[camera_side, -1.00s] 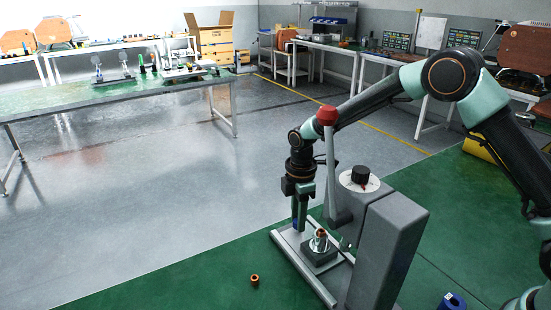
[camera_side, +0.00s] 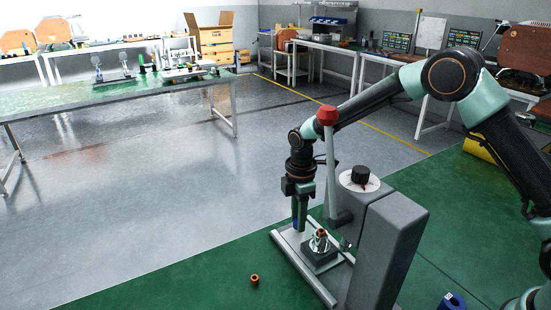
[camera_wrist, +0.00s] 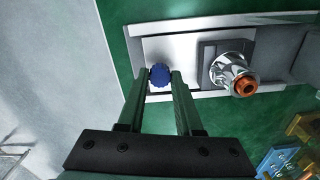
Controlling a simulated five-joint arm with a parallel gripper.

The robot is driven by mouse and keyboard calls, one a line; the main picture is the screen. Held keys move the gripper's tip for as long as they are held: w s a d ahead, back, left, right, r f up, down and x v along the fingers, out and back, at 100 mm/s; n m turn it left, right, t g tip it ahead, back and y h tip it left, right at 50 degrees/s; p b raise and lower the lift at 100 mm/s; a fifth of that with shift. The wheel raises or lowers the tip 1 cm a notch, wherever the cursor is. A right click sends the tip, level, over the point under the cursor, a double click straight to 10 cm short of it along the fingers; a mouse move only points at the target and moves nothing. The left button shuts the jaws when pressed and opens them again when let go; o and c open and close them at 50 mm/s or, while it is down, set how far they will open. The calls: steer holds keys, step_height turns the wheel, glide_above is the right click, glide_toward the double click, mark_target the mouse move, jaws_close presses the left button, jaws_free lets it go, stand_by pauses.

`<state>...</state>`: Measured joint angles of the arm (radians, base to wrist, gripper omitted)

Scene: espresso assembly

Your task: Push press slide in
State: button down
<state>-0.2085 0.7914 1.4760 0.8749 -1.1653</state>
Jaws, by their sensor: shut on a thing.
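The grey press (camera_side: 385,250) stands on the green mat, with a red-knobbed lever (camera_side: 327,116) upright and a black knob on its round dial (camera_side: 360,178). Its slide carries a dark block (camera_side: 320,256) with a shiny metal part and a copper-coloured ring on top; the metal part also shows in the wrist view (camera_wrist: 226,70). My gripper (camera_wrist: 159,80) points down at the slide's left end, shut on a blue knob (camera_wrist: 160,73). In the side view my gripper (camera_side: 297,224) partly hides this knob.
A loose copper-coloured ring (camera_side: 255,280) lies on the green mat in front of the press. A blue part (camera_side: 452,301) lies at the lower right. Pale rails (camera_side: 302,272) flank the slide. Benches stand farther back, with open floor between.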

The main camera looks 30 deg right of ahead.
steer(key=shift+s+r, duration=0.1)
steer(key=shift+s, duration=1.8)
steer(key=c, duration=0.6)
jaws_free()
step_height(320, 180, up, 12)
steer(key=shift+r, duration=0.1)
steer(key=shift+o, duration=0.2)
